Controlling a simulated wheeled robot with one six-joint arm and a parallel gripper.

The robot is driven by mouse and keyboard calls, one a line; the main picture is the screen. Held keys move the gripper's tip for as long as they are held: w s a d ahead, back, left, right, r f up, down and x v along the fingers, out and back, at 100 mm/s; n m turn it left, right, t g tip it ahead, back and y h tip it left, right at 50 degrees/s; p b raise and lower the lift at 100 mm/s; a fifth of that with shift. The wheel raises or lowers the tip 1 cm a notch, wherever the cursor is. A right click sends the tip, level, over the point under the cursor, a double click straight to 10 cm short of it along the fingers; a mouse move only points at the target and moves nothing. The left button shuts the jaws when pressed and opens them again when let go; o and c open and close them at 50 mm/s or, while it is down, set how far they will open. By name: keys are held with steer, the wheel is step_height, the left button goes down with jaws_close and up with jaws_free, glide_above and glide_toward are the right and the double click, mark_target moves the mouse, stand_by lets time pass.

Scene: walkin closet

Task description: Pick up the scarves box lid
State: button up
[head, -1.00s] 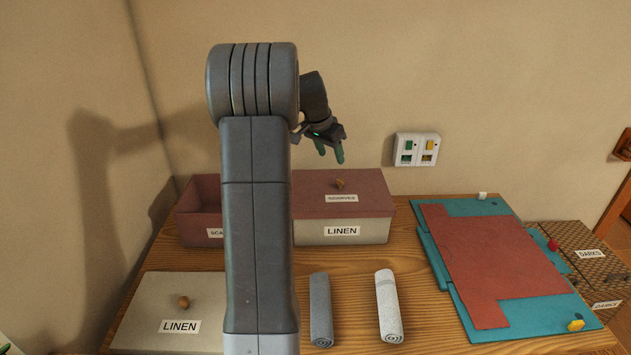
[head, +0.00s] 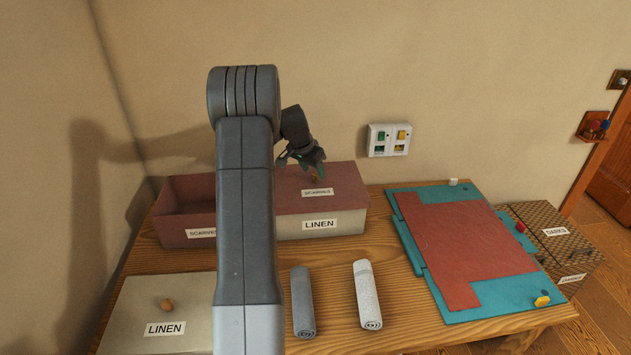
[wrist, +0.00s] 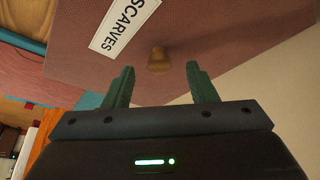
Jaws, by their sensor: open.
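The scarves box lid (head: 345,179) is a dusky red lid labelled SCARVES. It lies on top of the cream box labelled LINEN (head: 345,222). Its small wooden knob (wrist: 158,61) shows in the wrist view between and just beyond my fingertips. My gripper (head: 313,163) is open, with its green fingers right above the knob in the head view. In the wrist view my gripper (wrist: 155,75) holds nothing, and the knob appears roughly centred between the fingers. The open red scarves box (head: 187,222) stands to the left, partly hidden by my arm.
A cream LINEN lid (head: 135,309) lies at front left. A grey roll (head: 302,300) and a white roll (head: 367,293) lie in front of the boxes. A teal board with a red cloth (head: 463,247) lies right. A switch plate (head: 389,140) is on the wall behind.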

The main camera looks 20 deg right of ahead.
steer(key=shift+x, duration=0.95)
steer(key=shift+s, duration=0.1)
jaws_close()
steer(key=shift+r, duration=0.1)
